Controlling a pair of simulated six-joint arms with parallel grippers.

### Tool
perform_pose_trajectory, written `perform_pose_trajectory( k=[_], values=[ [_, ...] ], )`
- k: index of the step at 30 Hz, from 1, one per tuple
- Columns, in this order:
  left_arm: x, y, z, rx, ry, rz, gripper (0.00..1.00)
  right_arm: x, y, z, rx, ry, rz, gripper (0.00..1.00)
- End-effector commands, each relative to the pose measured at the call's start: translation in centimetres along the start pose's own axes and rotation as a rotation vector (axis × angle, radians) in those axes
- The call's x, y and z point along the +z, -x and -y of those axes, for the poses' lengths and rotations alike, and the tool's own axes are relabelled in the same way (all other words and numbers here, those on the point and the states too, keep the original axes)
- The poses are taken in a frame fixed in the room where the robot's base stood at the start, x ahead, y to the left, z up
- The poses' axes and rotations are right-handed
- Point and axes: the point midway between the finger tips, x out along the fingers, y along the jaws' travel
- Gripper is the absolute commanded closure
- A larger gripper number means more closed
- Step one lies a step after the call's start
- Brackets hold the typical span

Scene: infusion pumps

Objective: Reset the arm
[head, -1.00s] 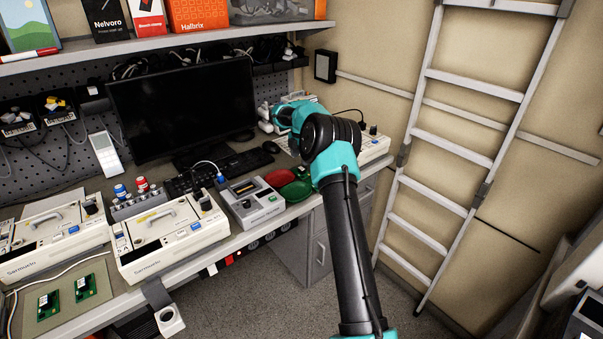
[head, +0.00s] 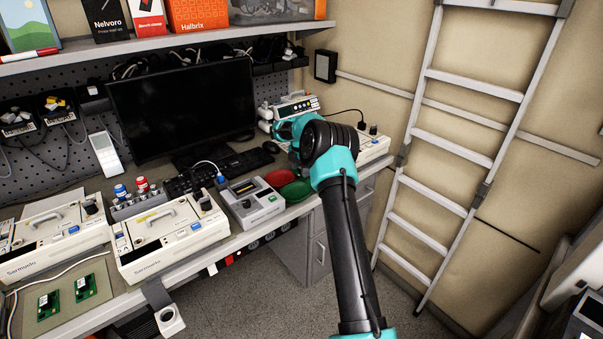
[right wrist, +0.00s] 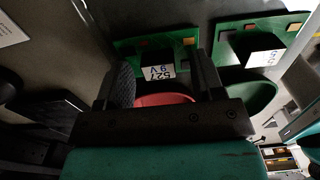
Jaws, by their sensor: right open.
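My right arm (head: 350,250) reaches over the right end of the bench in the head view. Its teal wrist (head: 290,128) is near the red and green bowls, and its jaws are hidden there. In the right wrist view my right gripper (right wrist: 165,62) is open, with a finger on each side and nothing held. Beyond and between the fingers are a green circuit board (right wrist: 185,50) with a white label and part of a red bowl (right wrist: 160,99). A second green board (right wrist: 285,38) and a green bowl (right wrist: 248,98) are to the right. My left gripper is not in view.
White pumps (head: 168,236) stand along the bench left of the arm, with a grey device (head: 250,202) nearer it. The red bowl (head: 280,178) and green bowl (head: 297,190) are close to the arm. A monitor (head: 180,110) is behind; a ladder (head: 470,150) leans right.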

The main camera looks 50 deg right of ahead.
Motion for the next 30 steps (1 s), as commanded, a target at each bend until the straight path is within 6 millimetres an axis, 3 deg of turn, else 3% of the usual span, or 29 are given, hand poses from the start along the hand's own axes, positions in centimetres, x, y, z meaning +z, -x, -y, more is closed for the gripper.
perform_pose_trajectory(
  k=[11, 27, 30],
  values=[
    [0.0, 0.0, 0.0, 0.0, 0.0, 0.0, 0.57, 0.0, 0.08, -0.01, 0.001, 0.0, 0.0, 0.38],
    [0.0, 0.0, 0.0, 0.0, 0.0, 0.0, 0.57, -0.01, 0.09, -0.01, 0.001, 0.0, 0.0, 0.89],
    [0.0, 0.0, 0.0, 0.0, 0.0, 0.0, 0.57, -0.01, 0.1, -0.02, 0.001, 0.0, 0.0, 0.92]
  ],
)
